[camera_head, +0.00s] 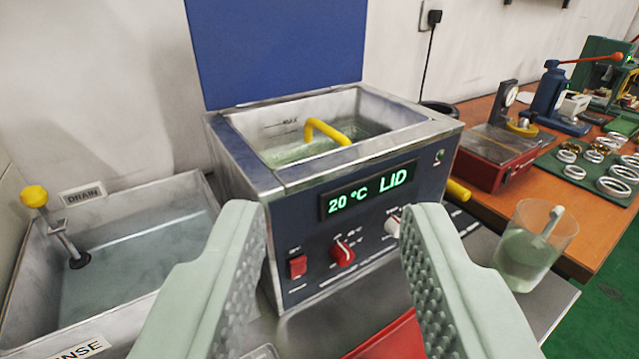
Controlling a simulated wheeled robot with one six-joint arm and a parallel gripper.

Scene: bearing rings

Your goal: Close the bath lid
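The bath (283,207) is a dark blue and metal box in the middle of the view. Its display reads 20 °C LID. The lid (277,45) is a flat blue panel standing upright at the back edge of the bath, so the bath is open. Liquid and a yellow bent handle (328,131) show in the tank. My gripper (335,228) is in front of the bath, its two pale green fingers wide apart with nothing between them. The lid's top edge is cut off by the frame.
A metal sink (30,285) with a yellow-knobbed drain lever (34,197) stands at left. A clear beaker (534,245) of liquid stands at right. Beyond it, an orange bench holds a red box (492,165), a blue press (556,95) and several rings on a green mat (566,171).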

